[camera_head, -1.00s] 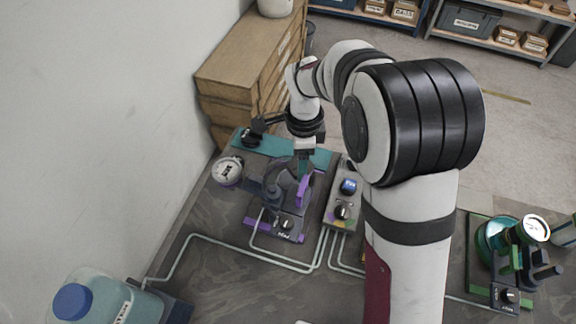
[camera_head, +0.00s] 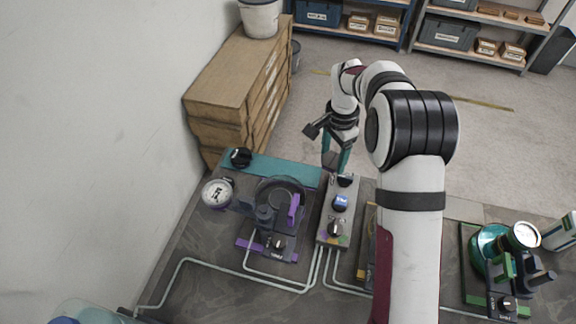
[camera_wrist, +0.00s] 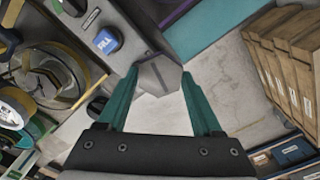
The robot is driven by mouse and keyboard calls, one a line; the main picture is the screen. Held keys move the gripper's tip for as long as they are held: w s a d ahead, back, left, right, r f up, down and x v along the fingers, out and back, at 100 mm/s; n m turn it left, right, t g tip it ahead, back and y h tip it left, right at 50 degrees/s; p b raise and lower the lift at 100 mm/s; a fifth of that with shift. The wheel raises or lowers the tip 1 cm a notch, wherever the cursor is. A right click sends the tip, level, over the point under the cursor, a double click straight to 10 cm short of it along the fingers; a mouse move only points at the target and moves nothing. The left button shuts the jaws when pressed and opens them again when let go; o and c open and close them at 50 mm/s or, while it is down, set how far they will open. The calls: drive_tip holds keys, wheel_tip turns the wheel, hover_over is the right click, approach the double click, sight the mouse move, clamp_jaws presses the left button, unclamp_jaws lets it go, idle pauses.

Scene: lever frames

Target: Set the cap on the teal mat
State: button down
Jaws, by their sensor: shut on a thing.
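The teal mat (camera_head: 285,169) is a strip along the back edge of the dark table; it also shows at the top of the wrist view (camera_wrist: 212,25). My gripper (camera_head: 334,165) is right of the mat, by the far end of the grey panel. In the wrist view its teal fingers (camera_wrist: 158,82) are shut on a grey, faceted piece (camera_wrist: 155,76), which appears to be the cap. The piece is apart from the mat. In the wrist view it overlaps the panel's end; I cannot tell whether they touch.
A black knob-like part (camera_head: 240,157) sits at the mat's left end. A white gauge (camera_head: 217,192) and a dark device with a purple lever (camera_head: 294,210) stand in front. The grey panel (camera_head: 327,211) has a blue display. Wooden drawers (camera_head: 225,85) stand behind the table.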

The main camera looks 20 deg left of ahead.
hover_over(301, 174)
wheel_tip(301, 174, down, 5)
drive_tip(key=shift+d+r, duration=0.1)
drive_tip(key=shift+r, duration=0.05)
drive_tip(key=shift+f, duration=1.95)
drive_tip(key=shift+c, duration=0.2)
unclamp_jaws()
drive_tip(key=shift+f, duration=0.15)
